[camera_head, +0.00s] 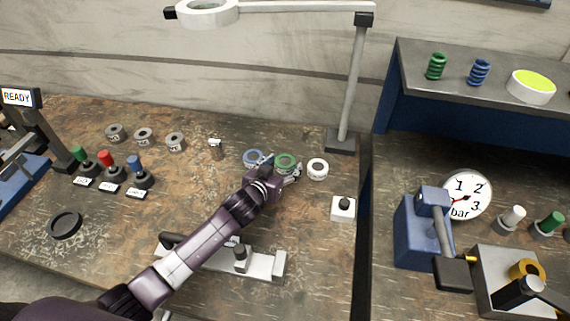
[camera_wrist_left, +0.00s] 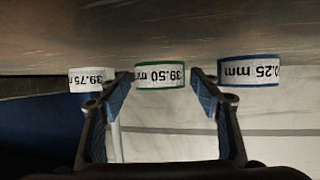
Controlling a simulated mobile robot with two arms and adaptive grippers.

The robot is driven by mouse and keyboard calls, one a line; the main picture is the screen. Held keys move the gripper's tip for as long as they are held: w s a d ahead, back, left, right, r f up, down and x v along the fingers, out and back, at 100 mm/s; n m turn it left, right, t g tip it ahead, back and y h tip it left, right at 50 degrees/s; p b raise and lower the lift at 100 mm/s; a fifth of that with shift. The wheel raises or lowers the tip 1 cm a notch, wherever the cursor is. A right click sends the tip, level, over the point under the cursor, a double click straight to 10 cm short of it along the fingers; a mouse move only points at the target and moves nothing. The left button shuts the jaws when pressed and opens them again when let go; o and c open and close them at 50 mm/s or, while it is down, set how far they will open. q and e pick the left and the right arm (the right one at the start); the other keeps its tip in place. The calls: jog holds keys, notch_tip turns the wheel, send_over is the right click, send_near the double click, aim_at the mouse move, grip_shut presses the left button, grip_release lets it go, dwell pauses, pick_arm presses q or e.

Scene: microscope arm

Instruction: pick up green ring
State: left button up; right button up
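The green ring (camera_head: 286,161) stands on the brown workbench between a blue ring (camera_head: 253,157) and a white ring (camera_head: 317,169). My left gripper (camera_head: 281,166) is low over the bench at the green ring. In the left wrist view its two fingers (camera_wrist_left: 160,84) are spread, one on each side of the green ring, with gaps visible. The blue ring (camera_wrist_left: 248,71) and the white ring (camera_wrist_left: 90,79) lie outside the fingers. My right gripper is not in view.
A lamp post (camera_head: 352,90) stands behind the rings to the right. A small white box with a black knob (camera_head: 343,207) is at the right. A metal fixture (camera_head: 262,264) lies near my left arm.

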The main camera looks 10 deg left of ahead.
pick_arm(q)
jog(key=c, duration=1.2)
jog(key=shift+c, duration=0.2)
jog(key=shift+r, duration=0.1)
